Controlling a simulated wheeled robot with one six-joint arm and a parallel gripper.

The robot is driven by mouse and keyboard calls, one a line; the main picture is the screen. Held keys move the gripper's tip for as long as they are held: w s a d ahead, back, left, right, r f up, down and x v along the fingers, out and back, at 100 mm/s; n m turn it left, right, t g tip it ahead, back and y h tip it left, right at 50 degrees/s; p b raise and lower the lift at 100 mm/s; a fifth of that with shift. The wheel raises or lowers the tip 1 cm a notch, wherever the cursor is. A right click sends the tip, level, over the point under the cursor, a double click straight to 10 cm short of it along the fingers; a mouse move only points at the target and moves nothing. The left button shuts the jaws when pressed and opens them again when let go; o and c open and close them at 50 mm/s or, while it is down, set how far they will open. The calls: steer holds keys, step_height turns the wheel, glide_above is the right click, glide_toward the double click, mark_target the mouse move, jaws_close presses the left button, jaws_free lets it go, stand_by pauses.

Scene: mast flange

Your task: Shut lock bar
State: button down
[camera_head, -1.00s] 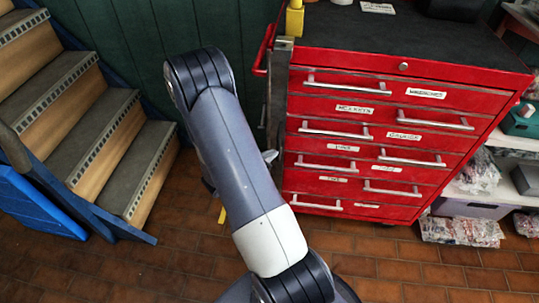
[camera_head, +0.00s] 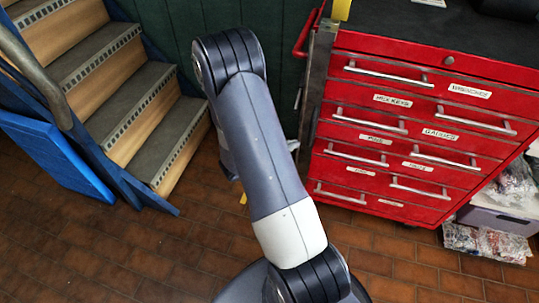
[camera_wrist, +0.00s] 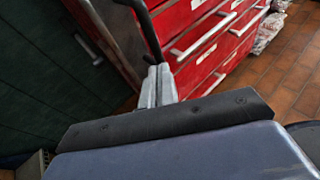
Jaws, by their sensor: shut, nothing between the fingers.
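The lock bar appears to be the upright grey metal bar (camera_head: 318,75) along the left front edge of the red tool cabinet (camera_head: 432,62). It stands beside the drawer fronts, not across them; its lower part is hard to make out. In the wrist view, a grey-brown upright strip (camera_wrist: 108,42) at the cabinet's left edge looks like the same bar. My gripper (camera_wrist: 158,84) is shut and empty, its fingers pointing toward the cabinet's left side. A dark curved bar (camera_wrist: 146,32) shows just beyond the fingertips; I cannot tell whether they touch. My arm mostly hides the gripper in the head view.
Wooden stairs (camera_head: 150,115) with a blue side rail and a blue panel (camera_head: 55,155) stand at the left. A red side handle (camera_head: 304,35) sticks out left of the cabinet. Brown tiled floor lies in front.

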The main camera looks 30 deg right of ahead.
steer(key=v, duration=0.9)
steer(key=shift+p, duration=0.35)
glide_toward(309, 136)
steer(key=x, duration=0.4)
steer(key=shift+s+d+f+b, duration=0.1)
steer(key=shift+d+f+b, duration=0.15)
steer(key=shift+b, duration=0.15)
steer(key=shift+d, duration=0.7)
